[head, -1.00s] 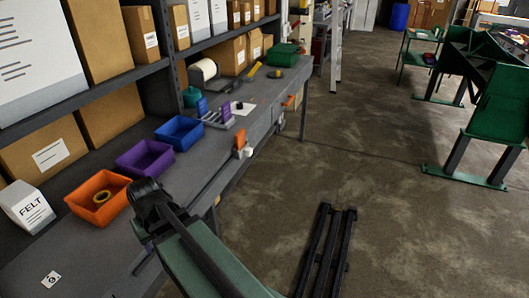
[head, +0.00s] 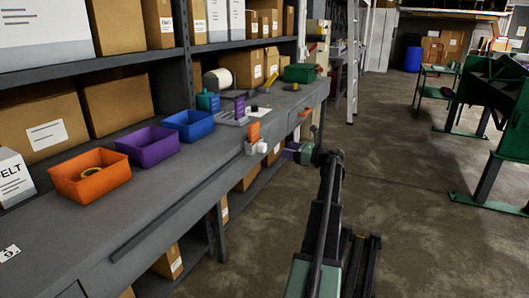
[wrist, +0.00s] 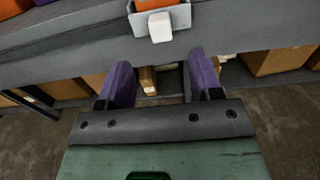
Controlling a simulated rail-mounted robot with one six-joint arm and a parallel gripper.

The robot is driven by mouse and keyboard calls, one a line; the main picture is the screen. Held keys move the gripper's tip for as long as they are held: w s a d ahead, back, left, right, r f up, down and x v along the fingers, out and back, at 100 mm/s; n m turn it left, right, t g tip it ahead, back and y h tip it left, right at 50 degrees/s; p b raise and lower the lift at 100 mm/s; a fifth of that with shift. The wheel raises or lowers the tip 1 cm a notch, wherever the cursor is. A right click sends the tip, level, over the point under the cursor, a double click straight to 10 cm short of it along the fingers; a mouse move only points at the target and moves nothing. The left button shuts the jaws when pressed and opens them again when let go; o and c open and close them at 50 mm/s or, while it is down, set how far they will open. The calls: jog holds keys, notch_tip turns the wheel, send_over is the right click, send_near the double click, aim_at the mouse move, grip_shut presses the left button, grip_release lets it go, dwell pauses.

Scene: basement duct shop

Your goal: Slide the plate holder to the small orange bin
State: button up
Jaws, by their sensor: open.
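At the bench's front edge, a small grey holder with a white knob (head: 261,147) carries an upright orange plate (head: 254,132); I take it as the plate holder. It shows at the top of the wrist view as a grey bracket (wrist: 186,17) with its white knob (wrist: 160,27). My gripper (wrist: 161,78) has two purple fingers, open and empty, short of the knob with a gap between. In the head view my gripper (head: 291,152) is just right of the knob. The small orange bin (head: 92,188) stands at the bench's near left, holding a yellow ring.
A purple bin (head: 148,147) and blue bin (head: 189,127) stand between the orange bin and the holder. A rack with blue and purple plates (head: 239,105) stands behind the holder. Boxes (head: 165,262) lie below the bench.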

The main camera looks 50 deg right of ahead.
aim_at(265, 145)
jog(key=w, duration=0.3)
jog(key=w+a, duration=0.1)
jog(key=w, duration=0.3)
jog(key=w+a, duration=0.1)
jog(key=w, duration=0.2)
jog(key=shift+w+a, duration=0.15)
jog(key=shift+w, duration=0.25)
jog(key=shift+a, duration=0.1)
grip_shut()
